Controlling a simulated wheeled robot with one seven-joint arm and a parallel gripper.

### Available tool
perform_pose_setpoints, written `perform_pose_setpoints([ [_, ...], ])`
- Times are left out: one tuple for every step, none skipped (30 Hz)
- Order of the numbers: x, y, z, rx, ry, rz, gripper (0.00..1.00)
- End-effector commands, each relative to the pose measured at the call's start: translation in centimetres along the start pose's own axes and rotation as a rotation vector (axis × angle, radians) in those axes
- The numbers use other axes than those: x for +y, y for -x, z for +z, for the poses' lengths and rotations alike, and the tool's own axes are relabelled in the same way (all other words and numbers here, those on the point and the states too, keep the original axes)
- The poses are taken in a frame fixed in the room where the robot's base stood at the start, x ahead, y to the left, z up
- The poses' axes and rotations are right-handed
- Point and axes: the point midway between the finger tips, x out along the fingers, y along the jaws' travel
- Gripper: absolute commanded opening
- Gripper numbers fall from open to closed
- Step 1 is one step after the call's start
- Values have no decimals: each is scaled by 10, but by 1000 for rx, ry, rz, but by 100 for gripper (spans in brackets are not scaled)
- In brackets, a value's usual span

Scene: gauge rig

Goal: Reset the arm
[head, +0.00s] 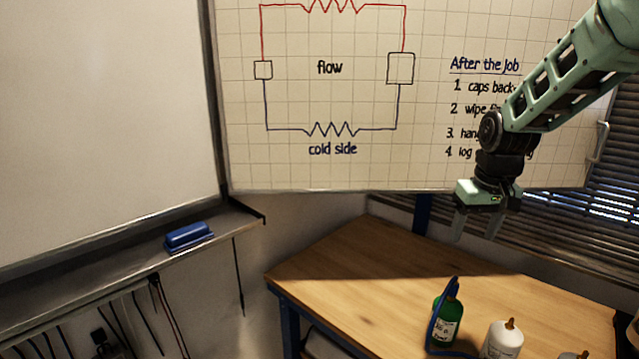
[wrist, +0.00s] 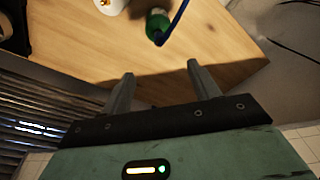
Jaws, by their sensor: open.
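My gripper (head: 476,226) hangs from my green arm at the right of the head view, fingers pointing down. It is above the back part of the wooden table (head: 350,262), in front of the whiteboard. In the wrist view my gripper (wrist: 162,88) shows its two grey fingers apart, with nothing between them but bare tabletop beyond. My arm is bent, and it covers part of the list on the board.
A green bottle (head: 446,322) with a blue tube and a white bottle (head: 502,340) stand at the table's front. A gridded whiteboard (head: 330,100) is behind. A blue eraser (head: 188,237) lies on a ledge at left. Window blinds (head: 560,250) are at right.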

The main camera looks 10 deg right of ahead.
Motion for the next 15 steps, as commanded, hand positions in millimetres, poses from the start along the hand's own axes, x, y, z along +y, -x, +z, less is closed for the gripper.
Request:
perform_pose_setpoints([
  [-14, 1, 5, -2, 23, -10, 61],
  [-24, 2, 8, -4, 40, -17, 61],
  [-41, 4, 16, -8, 70, -29, 61],
  [-56, 5, 23, -12, 95, -39, 61],
  [-72, 7, 32, -16, 126, -50, 61],
  [-95, 9, 47, -24, 171, -65, 61],
  [-113, 11, 60, -30, 210, -76, 61],
  [-130, 13, 74, -37, 249, -86, 61],
  [-151, 16, 95, -47, 302, -98, 61],
  [-166, 17, 112, -55, 341, -106, 61],
  [-179, 19, 129, -63, 382, -113, 61],
  [-194, 22, 152, -72, 436, -119, 61],
  [-203, 23, 170, -81, 476, -122, 61],
  [-211, 24, 188, -88, 514, -124, 61],
  [-220, 25, 210, -96, 563, -125, 61],
])
